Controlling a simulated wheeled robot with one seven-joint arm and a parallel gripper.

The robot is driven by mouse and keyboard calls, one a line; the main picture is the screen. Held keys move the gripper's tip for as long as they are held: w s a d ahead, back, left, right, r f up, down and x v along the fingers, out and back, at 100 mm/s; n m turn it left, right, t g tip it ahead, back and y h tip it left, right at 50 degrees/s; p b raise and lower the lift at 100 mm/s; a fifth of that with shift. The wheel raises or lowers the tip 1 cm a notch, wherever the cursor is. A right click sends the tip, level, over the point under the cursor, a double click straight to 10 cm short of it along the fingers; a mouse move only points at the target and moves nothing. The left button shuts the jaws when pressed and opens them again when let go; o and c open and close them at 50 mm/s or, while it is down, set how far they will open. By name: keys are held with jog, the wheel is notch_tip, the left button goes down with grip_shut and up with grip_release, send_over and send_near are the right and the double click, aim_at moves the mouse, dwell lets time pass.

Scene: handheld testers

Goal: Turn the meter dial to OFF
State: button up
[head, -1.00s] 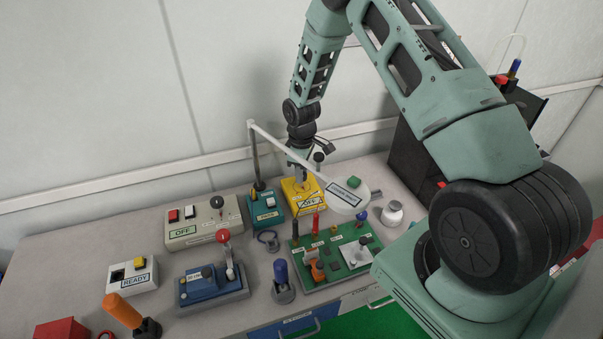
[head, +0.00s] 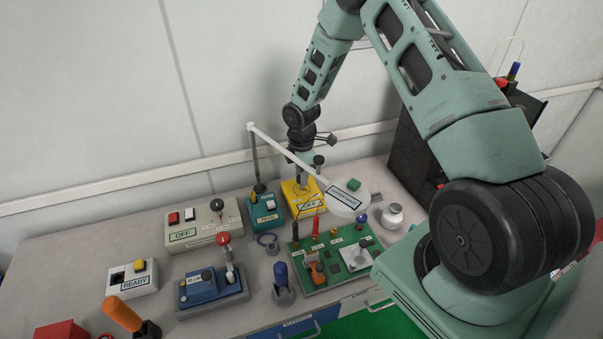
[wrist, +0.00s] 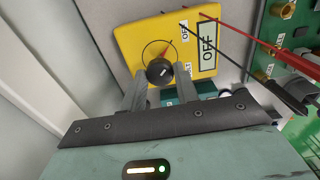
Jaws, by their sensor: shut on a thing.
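The yellow meter (wrist: 140,32) lies under my gripper in the wrist view. In the head view the meter (head: 289,195) sits on the bench below my wrist, partly behind the lamp. The meter's display (wrist: 207,46) reads OFF. My gripper (wrist: 160,80) is shut on the dial, one finger on each side. The lower part of the dial is close to the fingers, and its exact contact is hard to see.
Red and black test leads (wrist: 250,42) run from the meter to a green circuit board (head: 309,280). A white magnifier lamp (head: 349,204) reaches across in front of my wrist. A teal box (head: 266,212) stands just left of the meter. The wall is close behind.

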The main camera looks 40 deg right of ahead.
jog(key=shift+d, duration=0.1)
dwell(0.3)
jog(key=o, duration=1)
jog(key=shift+c, duration=0.2)
jog(key=shift+r, duration=0.1)
notch_tip(320, 180, up, 17)
jog(key=b, duration=0.2)
jog(key=shift+r, duration=0.1)
jog(key=s+a+r+m, duration=0.2)
jog(key=s+a+r, duration=0.1)
jog(key=s+a, duration=0.55)
jog(key=s+a+r+m, duration=0.1)
jog(key=s+a+r, duration=0.35)
jog(key=a, duration=0.75)
jog(key=s+a+m, duration=0.2)
jog(key=s, duration=0.7)
jog(key=s+a+m, duration=0.2)
jog(key=s+a, duration=0.1)
jog(key=s, duration=0.6)
jog(key=shift+s+a+f+y, duration=0.2)
jog(key=shift+a+y, duration=0.1)
jog(key=shift+a, duration=0.05)
